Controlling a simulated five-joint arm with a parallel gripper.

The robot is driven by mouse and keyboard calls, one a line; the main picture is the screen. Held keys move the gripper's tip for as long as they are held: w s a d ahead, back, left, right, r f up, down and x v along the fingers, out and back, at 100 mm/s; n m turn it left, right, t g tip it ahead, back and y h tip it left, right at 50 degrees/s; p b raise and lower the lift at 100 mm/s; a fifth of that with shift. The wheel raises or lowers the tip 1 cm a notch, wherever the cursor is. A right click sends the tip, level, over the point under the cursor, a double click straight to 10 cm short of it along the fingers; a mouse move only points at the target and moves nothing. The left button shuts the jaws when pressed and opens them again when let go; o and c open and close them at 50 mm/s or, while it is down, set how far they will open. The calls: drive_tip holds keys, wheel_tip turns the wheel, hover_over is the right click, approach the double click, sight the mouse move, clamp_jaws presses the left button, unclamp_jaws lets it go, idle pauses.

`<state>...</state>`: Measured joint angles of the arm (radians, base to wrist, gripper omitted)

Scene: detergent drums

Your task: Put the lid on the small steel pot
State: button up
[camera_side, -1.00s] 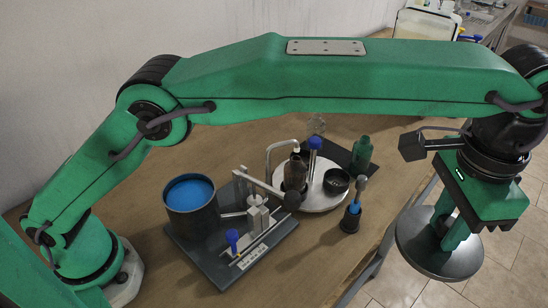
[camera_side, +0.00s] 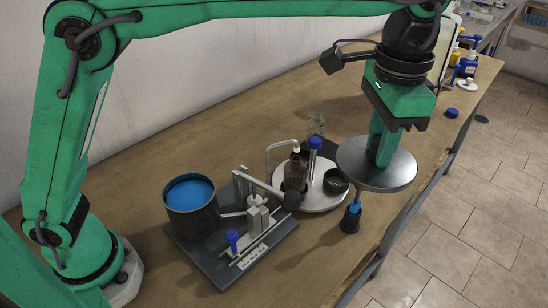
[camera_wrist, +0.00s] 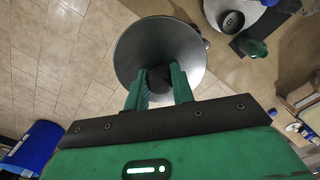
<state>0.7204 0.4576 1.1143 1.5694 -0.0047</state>
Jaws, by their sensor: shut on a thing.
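The lid is a round grey steel disc (camera_side: 350,165), held level in the side view above the right part of the table; it also shows in the wrist view (camera_wrist: 135,50). My gripper (camera_side: 382,160) is shut on it at its middle, and both green fingers show in the wrist view (camera_wrist: 160,80). A dark steel pot (camera_side: 195,224) stands upright at the left of the table in the side view. Its top is uncovered and shows a bright blue surface inside. The lid is well to the right of the pot and apart from it. The pot is not seen in the wrist view.
Beside the pot, a grey plate (camera_side: 215,258) carries a metal stand. A blue-and-black upright item (camera_side: 351,218) stands near the lid. A green bottle (camera_wrist: 254,48) shows in the wrist view.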

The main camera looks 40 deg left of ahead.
drive_tip(key=s+a+n, duration=0.1)
drive_tip(key=s+a, duration=0.2)
drive_tip(key=a, duration=0.7)
drive_tip(key=s+a, duration=0.3)
drive_tip(key=a, duration=0.7)
drive_tip(key=s+a+f+n, duration=0.1)
drive_tip(key=s+a+f, duration=0.3)
drive_tip(key=s+a, duration=0.6)
drive_tip(key=shift+a+f, duration=0.2)
drive_tip(key=shift+f, duration=2.35)
drive_tip(key=shift+f, duration=0.2)
drive_tip(key=shift+f, duration=3)
drive_tip(key=shift+f, duration=0.2)
